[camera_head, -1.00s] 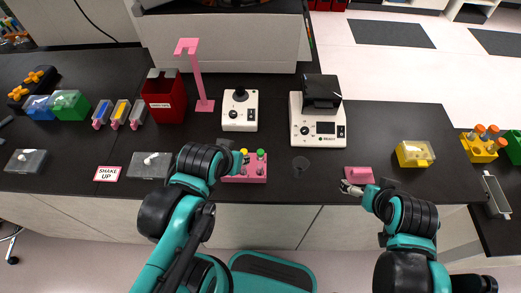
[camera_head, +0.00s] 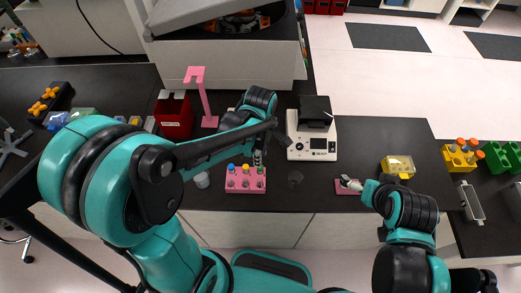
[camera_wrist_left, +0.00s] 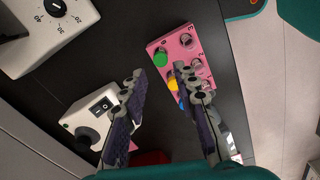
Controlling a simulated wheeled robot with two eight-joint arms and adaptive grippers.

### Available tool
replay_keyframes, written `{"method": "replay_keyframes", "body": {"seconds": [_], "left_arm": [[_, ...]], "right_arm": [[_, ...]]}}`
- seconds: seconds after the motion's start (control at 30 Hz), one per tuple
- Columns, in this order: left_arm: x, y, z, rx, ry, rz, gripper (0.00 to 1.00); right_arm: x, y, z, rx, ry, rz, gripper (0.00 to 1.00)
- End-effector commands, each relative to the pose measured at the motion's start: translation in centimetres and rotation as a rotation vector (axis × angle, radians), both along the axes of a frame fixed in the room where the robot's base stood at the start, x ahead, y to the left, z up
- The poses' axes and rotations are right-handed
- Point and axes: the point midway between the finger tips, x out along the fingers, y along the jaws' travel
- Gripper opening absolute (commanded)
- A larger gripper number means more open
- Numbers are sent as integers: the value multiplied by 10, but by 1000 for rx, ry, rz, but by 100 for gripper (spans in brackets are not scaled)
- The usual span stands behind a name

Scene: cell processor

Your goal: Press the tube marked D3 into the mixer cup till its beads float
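The pink rack (camera_head: 245,186) holds tubes with blue (camera_head: 232,168), yellow (camera_head: 246,169) and green caps at the front of the bench. It also shows in the left wrist view (camera_wrist_left: 194,45), with the green cap (camera_wrist_left: 160,58) between the fingers' lines. Tube labels are too small to read, so I cannot tell which is D3. The white mixer (camera_wrist_left: 78,117) with its black cup (camera_wrist_left: 88,138) shows in the wrist view; my arm mostly hides it in the head view. My left gripper (camera_wrist_left: 158,70) is open and empty above the rack. My right gripper (camera_head: 350,182) is at a pink block (camera_head: 345,190); its grip is unclear.
A white device with a display (camera_head: 312,146) stands right of the mixer. A pink stand (camera_head: 209,120) and red bin (camera_head: 173,118) are behind left. A yellow box (camera_head: 397,167) is at the right.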

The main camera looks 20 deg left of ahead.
Motion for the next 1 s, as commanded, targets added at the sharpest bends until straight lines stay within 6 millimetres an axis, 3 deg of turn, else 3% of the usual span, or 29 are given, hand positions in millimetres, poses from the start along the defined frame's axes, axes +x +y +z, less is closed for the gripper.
{"method": "replay_keyframes", "body": {"seconds": [0.53, 0.93, 0.97, 1.0], "left_arm": [[1, 0, -70, 0, 4, 13, 30], [0, 0, -78, 0, 4, 12, 30], [0, 0, -78, 0, 4, 12, 27], [0, 0, -78, 0, 4, 12, 17]], "right_arm": [[0, 0, -19, 0, 0, 0, 100], [0, 0, -20, 0, 0, 0, 100], [0, 0, -20, 0, 0, 0, 100], [0, 0, -20, 0, 0, 0, 100]]}}
